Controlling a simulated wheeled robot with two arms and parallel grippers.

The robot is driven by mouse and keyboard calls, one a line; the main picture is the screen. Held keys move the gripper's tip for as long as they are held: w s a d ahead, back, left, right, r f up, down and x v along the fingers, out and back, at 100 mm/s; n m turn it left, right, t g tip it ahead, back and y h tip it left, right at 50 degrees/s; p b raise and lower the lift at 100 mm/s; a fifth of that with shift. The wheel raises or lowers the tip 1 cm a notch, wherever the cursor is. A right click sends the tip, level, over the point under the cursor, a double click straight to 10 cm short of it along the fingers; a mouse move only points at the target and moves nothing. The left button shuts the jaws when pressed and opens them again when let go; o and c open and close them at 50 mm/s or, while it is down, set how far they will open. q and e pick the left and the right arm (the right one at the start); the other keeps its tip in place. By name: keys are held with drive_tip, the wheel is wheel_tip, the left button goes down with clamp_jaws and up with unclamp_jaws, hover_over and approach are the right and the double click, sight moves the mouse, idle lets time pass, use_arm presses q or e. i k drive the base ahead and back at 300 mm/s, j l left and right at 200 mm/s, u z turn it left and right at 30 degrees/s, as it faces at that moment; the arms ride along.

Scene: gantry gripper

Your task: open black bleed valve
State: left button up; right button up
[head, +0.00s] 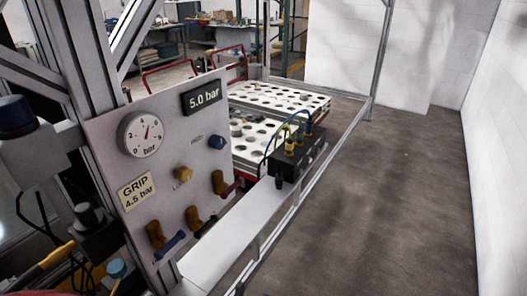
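A grey control panel (178,118) stands at the left of the head view and is tilted in the picture. Low on it are brass valves with coloured lever handles. The valve with a black-looking handle (206,227) sits at the lower right, between a blue-handled valve (170,244) at its left and a red-handled valve (228,189) above right. Its handle slants up to the right from the brass body. Small labels near the valves are too blurred to read. Neither of my grippers is recognisable in the view.
The panel has a gauge (143,133), a "5.0 bar" display (202,97), a "GRIP 4.5 bar" label (137,191), a yellow knob (182,174) and a blue knob (217,142). A black box (290,163) with hoses stands behind right. Floor (400,190) at right is clear.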

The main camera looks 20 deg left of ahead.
sight(214, 218)
drive_tip(key=l+u, duration=0.15)
drive_tip(key=u, duration=1.1)
drive_tip(key=k+j+z, duration=0.3)
drive_tip(key=k+j, duration=0.3)
drive_tip(key=i+l, duration=0.2)
drive_tip(key=i, duration=0.25)
